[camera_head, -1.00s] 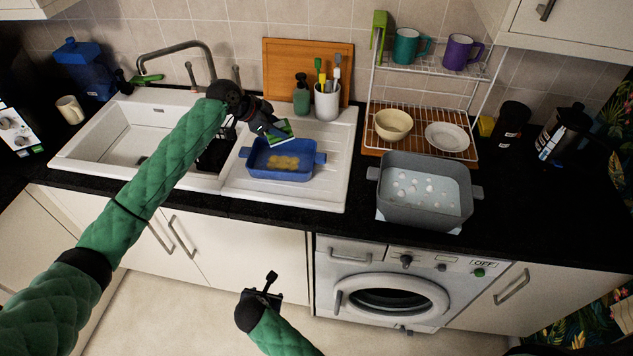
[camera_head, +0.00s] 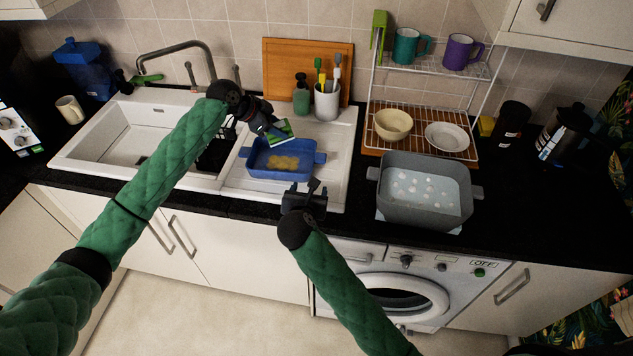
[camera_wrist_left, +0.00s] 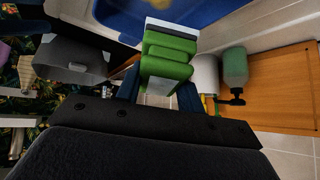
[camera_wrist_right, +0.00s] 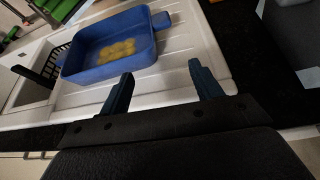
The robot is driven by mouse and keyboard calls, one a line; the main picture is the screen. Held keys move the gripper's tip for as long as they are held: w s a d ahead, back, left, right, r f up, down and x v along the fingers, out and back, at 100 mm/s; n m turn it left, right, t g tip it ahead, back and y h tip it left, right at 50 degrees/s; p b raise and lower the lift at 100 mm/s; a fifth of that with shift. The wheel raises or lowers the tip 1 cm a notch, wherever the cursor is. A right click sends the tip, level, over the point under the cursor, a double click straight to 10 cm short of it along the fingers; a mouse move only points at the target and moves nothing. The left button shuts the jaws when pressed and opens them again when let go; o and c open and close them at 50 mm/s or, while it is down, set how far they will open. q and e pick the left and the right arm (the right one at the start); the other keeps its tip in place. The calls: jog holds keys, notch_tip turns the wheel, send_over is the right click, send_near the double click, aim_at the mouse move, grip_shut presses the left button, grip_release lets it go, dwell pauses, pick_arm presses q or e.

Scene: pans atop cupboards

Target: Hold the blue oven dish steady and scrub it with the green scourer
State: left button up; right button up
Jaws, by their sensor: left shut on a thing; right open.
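The blue oven dish (camera_head: 262,170) sits on the white drainer, with yellowish residue (camera_head: 284,162) on its inside bottom. My left gripper (camera_head: 276,128) is shut on the green scourer (camera_head: 283,131), held above the dish's back part. In the left wrist view the scourer (camera_wrist_left: 167,60) shows as a green block with a pale face between the fingers. My right gripper (camera_head: 306,190) is open and empty, in front of the dish near the counter edge. In the right wrist view its fingers (camera_wrist_right: 160,90) are apart, and the dish (camera_wrist_right: 110,70) lies beyond them, not touched.
A grey tub (camera_head: 425,205) of soapy water stands right of the drainer. The sink (camera_head: 140,140) is at left. A soap bottle (camera_head: 301,98) and a white brush pot (camera_head: 327,102) stand behind the dish. A dish rack (camera_head: 450,110) stands at back right.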

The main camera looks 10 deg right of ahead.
aim_at(319, 164)
jog(key=shift+w+d+r+y, duration=0.15)
jog(key=shift+w+d+r, duration=0.2)
jog(key=shift+d, duration=0.2)
jog(key=shift+w+d+r+y, duration=0.15)
jog(key=shift+w+d+r, duration=0.05)
jog(key=shift+w+d, duration=0.3)
jog(key=shift+w+d+r+t, duration=0.1)
jog(key=shift+w+d+t, duration=0.05)
jog(key=shift+t, duration=0.15)
jog(key=x, duration=1.1)
jog(key=shift+w+f, duration=0.3)
grip_shut()
